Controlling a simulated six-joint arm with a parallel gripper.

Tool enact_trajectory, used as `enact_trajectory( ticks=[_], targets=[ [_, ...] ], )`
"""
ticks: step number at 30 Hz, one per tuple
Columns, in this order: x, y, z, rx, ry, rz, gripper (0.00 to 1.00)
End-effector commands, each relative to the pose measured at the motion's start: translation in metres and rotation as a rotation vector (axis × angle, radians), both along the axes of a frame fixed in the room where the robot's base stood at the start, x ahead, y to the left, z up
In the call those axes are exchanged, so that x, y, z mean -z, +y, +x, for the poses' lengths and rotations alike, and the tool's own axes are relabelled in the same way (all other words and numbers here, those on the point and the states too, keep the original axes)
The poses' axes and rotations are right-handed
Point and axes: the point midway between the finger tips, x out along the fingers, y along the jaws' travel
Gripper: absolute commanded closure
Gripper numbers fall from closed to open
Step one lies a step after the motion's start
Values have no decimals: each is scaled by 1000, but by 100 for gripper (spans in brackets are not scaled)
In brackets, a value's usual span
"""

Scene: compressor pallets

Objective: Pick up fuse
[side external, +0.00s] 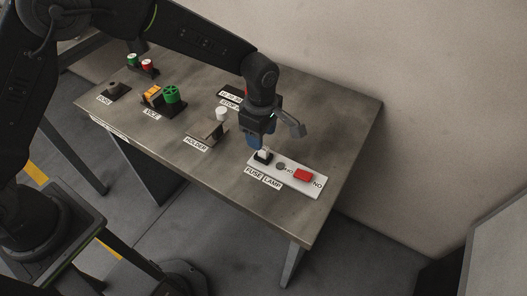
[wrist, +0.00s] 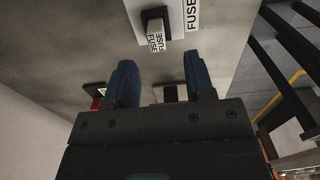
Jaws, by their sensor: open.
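The fuse (wrist: 156,36) is a small white block with "FUSE" labels, standing in a black socket (wrist: 148,14) in the wrist view. In the side view the fuse (side external: 264,153) sits at the left end of a white panel, just by my gripper. My gripper (wrist: 154,80) has two blue fingers, open and apart, with nothing between them. In the wrist view the fuse is beyond the fingertips, between their lines. In the side view my gripper (side external: 254,142) is low over the panel's left end; its fingers are partly hidden.
The white panel (side external: 318,188) also carries a grey round lamp (side external: 281,166) and a red block (side external: 303,175). A holder with a white knob (side external: 221,113), a vice with a green wheel (side external: 172,94) and red and green cylinders (side external: 147,64) stand leftward.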

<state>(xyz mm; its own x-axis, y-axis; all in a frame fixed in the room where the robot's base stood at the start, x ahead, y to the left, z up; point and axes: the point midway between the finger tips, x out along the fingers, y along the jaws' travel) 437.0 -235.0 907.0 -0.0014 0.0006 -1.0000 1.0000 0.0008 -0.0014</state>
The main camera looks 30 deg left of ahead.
Motion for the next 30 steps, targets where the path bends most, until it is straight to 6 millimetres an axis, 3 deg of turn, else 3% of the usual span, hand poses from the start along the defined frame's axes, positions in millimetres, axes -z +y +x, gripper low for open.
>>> enact_trajectory(
  ticks=[5, 15, 23, 30],
  targets=[
    [12, -1, 0, 1, 1, 0, 51],
    [55, -5, 3, 1, 0, 0, 51],
    [58, -5, 3, 1, -2, -1, 51],
    [57, -5, 3, 1, -2, -1, 72]
  ],
)
